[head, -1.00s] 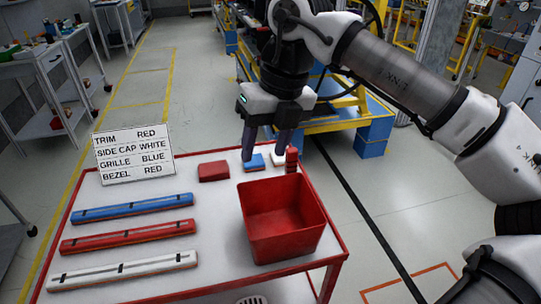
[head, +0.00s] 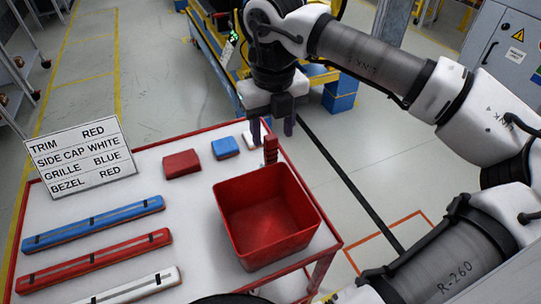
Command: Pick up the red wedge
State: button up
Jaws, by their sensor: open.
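A small upright red piece with a stepped side (head: 270,152) stands on the table just behind the red bin; it may be the red wedge. A wider, low red block (head: 182,164) lies further left, and I cannot tell for certain which of the two is the wedge. My gripper (head: 272,131) is open and empty, fingers pointing down. Its fingertips appear to either side of the upright red piece's top in the picture; the depth between them is unclear. The left finger partly covers a white block (head: 248,141).
A blue block (head: 226,148) lies left of the white one. The open red bin (head: 292,228) stands in front of the upright piece. Long blue (head: 92,222), red (head: 95,260) and white (head: 130,288) bars lie at left. A lettered sign (head: 80,160) stands at the table's back left.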

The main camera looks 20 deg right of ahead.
aim_at(271, 149)
jog(key=shift+a+f+p, duration=0.2)
jog(key=shift+f+p, duration=0.85)
jog(key=shift+f, duration=1.85)
jog(key=shift+r, duration=0.1)
jog(key=c, duration=1.1)
